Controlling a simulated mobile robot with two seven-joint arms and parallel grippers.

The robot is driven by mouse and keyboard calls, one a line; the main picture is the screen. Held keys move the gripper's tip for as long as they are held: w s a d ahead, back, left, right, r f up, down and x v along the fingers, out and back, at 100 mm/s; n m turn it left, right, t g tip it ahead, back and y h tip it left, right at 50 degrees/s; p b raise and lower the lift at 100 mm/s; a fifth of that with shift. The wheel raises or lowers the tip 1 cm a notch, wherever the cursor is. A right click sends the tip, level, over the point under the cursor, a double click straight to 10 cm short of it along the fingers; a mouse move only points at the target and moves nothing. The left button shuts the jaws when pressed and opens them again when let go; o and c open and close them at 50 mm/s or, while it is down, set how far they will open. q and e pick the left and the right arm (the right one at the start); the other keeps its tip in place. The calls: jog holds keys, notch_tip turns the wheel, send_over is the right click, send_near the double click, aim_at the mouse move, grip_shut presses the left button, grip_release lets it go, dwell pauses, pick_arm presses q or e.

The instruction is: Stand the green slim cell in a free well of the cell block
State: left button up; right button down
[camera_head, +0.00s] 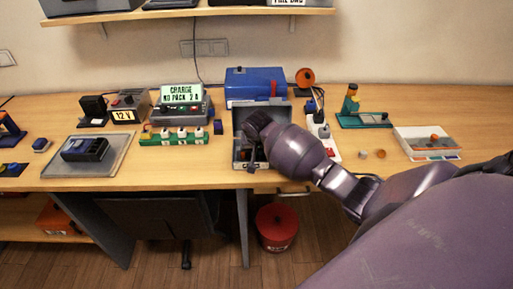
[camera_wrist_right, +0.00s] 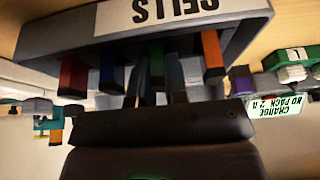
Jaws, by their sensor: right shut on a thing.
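The cell block (camera_wrist_right: 60,36) is grey, carries a "CELLS" label and fills the top of the upside-down right wrist view. Red (camera_wrist_right: 73,76), blue (camera_wrist_right: 110,76) and orange (camera_wrist_right: 212,54) cells stand in it. The green slim cell (camera_wrist_right: 156,56) shows between the dark fingers of my right gripper (camera_wrist_right: 155,82), which is shut on it. The cell's end is at the block, but I cannot tell whether it sits in a well. My left gripper is not in view.
A blue case (camera_head: 256,84) stands behind the box. A green strip with white sockets (camera_head: 180,138) and the charger (camera_head: 181,104) are at its left. A white power strip (camera_head: 323,138) stands close at the right, a white tray (camera_head: 427,144) farther right.

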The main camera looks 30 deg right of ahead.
jog(key=c, duration=1.1)
grip_release()
jog(key=shift+o, duration=0.2)
jog(key=shift+r, duration=0.2)
jog(key=v, duration=1)
jog(key=shift+r, duration=0.2)
jog(key=shift+a, duration=0.1)
